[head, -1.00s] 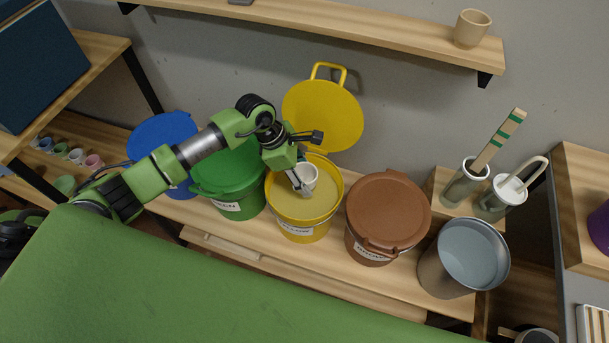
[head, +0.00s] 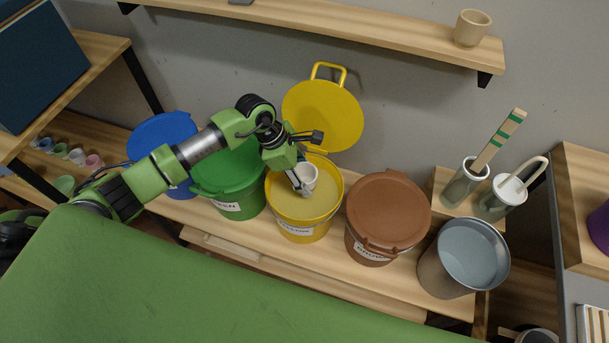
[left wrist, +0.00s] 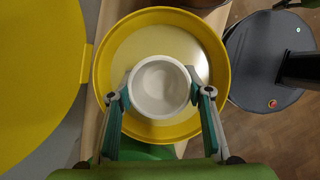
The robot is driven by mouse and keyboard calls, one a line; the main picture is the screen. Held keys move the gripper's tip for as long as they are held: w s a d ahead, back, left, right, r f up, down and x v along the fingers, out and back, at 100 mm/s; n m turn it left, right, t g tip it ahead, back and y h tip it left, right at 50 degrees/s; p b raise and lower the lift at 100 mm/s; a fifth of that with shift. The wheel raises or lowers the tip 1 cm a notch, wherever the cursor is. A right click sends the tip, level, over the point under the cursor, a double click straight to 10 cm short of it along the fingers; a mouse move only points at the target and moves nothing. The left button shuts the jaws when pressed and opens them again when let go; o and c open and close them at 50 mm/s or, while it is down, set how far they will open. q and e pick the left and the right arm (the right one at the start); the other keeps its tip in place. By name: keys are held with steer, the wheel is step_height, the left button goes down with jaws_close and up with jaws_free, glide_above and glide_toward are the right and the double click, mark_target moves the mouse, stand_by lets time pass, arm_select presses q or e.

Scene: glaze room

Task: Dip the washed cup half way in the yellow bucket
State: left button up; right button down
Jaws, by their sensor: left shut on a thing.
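The yellow bucket (head: 305,224) stands open on the wooden bench, with pale yellow glaze inside. Its yellow lid (head: 323,113) leans upright against the wall behind it. My left gripper (head: 300,182) is shut on a white cup (head: 306,176) at the bucket's mouth. In the left wrist view, the gripper's fingers (left wrist: 160,98) hold the cup (left wrist: 159,88) from both sides, its opening facing the camera. The cup is inside the outline of the bucket's rim (left wrist: 222,80). I cannot tell how deep its lower part sits in the glaze. My right gripper is not in view.
A green bucket (head: 230,184) and a blue one (head: 163,140) stand left of the yellow bucket. A closed brown bucket (head: 388,215) and a metal pail of water (head: 446,272) stand right. A shelf (head: 370,37) with a beige cup (head: 471,28) runs above.

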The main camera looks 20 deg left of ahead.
arm_select(q)
steer(key=shift+r, duration=0.15)
step_height(320, 180, up, 5)
steer(key=p, duration=0.3)
steer(key=shift+r+p, duration=0.4)
steer(key=shift+p, duration=0.1)
